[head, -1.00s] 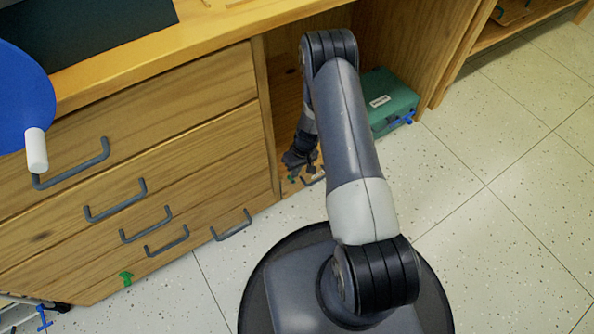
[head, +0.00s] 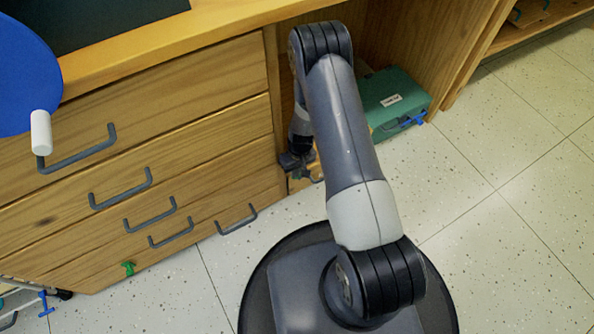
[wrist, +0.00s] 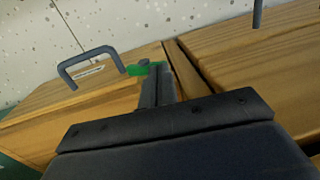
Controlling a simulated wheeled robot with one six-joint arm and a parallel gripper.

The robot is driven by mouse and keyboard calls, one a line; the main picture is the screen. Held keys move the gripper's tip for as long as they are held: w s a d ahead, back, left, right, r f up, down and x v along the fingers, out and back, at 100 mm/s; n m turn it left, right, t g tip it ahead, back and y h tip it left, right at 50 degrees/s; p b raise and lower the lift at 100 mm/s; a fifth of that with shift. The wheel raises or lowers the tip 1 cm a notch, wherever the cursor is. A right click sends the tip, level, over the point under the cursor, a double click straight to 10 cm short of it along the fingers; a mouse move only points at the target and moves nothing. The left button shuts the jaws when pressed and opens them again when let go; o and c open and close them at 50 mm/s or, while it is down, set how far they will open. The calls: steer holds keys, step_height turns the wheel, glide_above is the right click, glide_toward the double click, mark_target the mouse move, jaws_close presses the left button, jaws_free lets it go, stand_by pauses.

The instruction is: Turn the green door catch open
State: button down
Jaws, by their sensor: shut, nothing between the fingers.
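A green door catch (wrist: 140,69) shows in the wrist view at the top edge of a wooden door front (wrist: 95,98), beside the seam with the neighbouring wood panel. It lies crosswise in the picture, its free end to the left. My gripper (wrist: 158,76) is shut and empty, its fingertips right beside the catch's right end; I cannot tell if they touch it. The door has a grey bar handle (wrist: 88,62) left of the catch. In the head view my gripper (head: 297,164) is low in the desk's opening and hides this catch.
A second green catch (head: 129,268) is on the drawer unit (head: 180,90) at lower left. The drawers' grey handles (head: 120,190) stick out. A green case (head: 392,100) stands right of my arm. Tiled floor (head: 510,220) is clear at right.

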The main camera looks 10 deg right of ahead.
steer(key=shift+r, duration=0.15)
stand_by(0.6)
steer(key=shift+r+p, duration=0.35)
steer(key=shift+r, duration=0.35)
step_height(320, 180, up, 11)
steer(key=d+p, duration=0.1)
steer(key=p, duration=0.3)
steer(key=shift+w+f, duration=0.15)
